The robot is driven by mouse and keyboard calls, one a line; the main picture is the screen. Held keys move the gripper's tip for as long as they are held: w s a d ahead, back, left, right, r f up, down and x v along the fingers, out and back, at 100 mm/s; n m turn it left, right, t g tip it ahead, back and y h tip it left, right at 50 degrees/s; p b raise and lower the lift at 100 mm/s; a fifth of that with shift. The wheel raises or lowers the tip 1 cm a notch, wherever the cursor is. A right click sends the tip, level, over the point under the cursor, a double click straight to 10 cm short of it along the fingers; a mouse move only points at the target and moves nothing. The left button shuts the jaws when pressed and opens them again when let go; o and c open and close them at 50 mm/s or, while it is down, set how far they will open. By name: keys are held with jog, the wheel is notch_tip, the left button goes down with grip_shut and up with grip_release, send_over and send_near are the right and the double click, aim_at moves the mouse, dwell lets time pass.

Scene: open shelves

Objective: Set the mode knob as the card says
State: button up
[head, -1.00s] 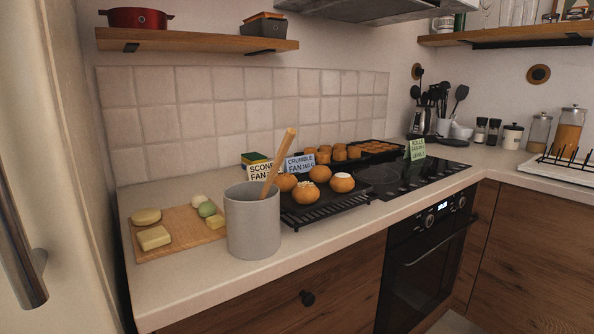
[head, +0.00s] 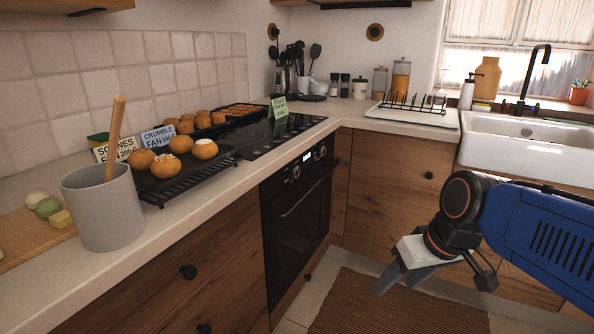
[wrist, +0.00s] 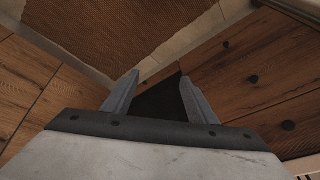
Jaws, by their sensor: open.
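The black oven (head: 298,205) is built in under the counter. On its top panel are a near knob (head: 296,172) and a far knob (head: 322,151), with a lit display between them; pointer positions are too small to read. Three cards stand on the counter: a white one (head: 115,150) reading SCONES FAN 200 C, a blue one (head: 158,137) reading CRUMBLE FAN 160 C, and a green one (head: 279,107), apparently ROLLS FAN. My gripper (head: 404,282) is open and empty, low to the right of the oven. Its fingers also show in the wrist view (wrist: 160,78).
Baked goods sit on a black tray (head: 185,178) beside a grey crock (head: 100,215) with a wooden spoon. The hob (head: 265,132) lies above the oven. Cabinets and a white sink (head: 530,142) are at right. A brown mat (head: 375,305) covers the floor.

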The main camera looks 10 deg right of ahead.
jog(key=w+a+r+n+y, duration=0.1)
jog(key=w+r+n+y, duration=0.15)
jog(key=w, duration=0.75)
jog(key=w+a+r+n+t+y, duration=0.1)
jog(key=w+r+n+y, duration=0.15)
jog(key=w, duration=0.75)
jog(key=w+a+r+n+y, duration=0.1)
jog(key=w+a+r+y, duration=0.2)
jog(key=w, duration=0.6)
jog(key=n+t+y, duration=0.2)
send_near(298, 172)
jog(key=x, duration=0.8)
jog(key=shift+r, duration=0.1)
jog(key=shift+a, duration=0.1)
jog(key=c, duration=1.1)
jog(key=shift+m+g, duration=0.3)
